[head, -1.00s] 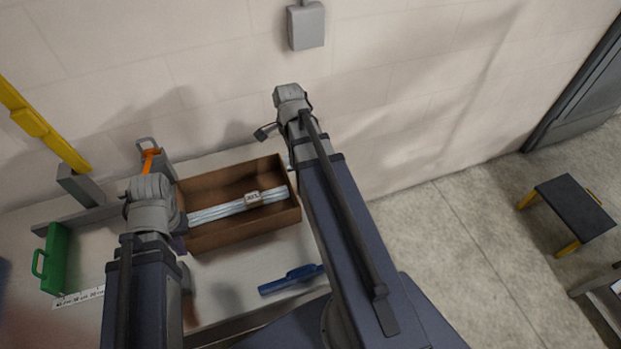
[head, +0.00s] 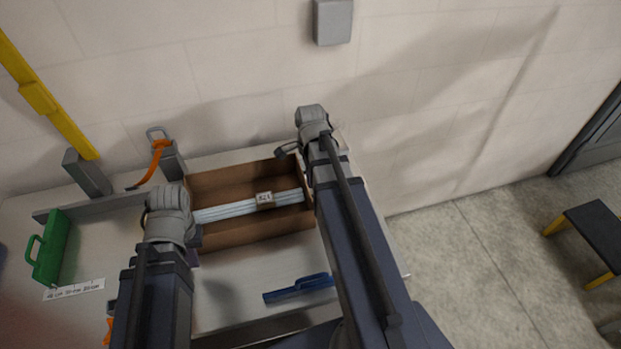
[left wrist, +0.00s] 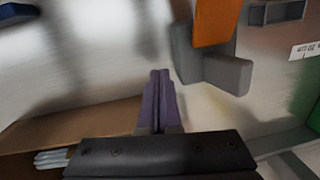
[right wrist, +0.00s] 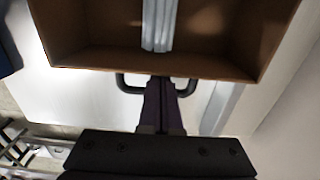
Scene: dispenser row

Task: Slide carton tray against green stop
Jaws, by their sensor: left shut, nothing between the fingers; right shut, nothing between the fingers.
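The brown carton tray (head: 245,240) lies on the worktop, holding a strip-bound bundle of pale rods (head: 225,211). The green stop (head: 47,250) stands at the far left, with a clear gap to the tray. My left gripper (left wrist: 158,75) is shut and empty beside the tray's left end; the tray wall (left wrist: 95,122) shows at its lower left. My right gripper (right wrist: 165,82) is shut and empty at the tray's right end, close to a black handle (right wrist: 128,86) there. I cannot tell whether it touches. In the head view, my wrists mostly hide both sets of fingers.
A grey rail (head: 105,205) runs along the back left. A grey clamp with an orange strap (head: 155,160) stands behind the tray's left end. A blue tool (head: 295,290) lies in front of the tray.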

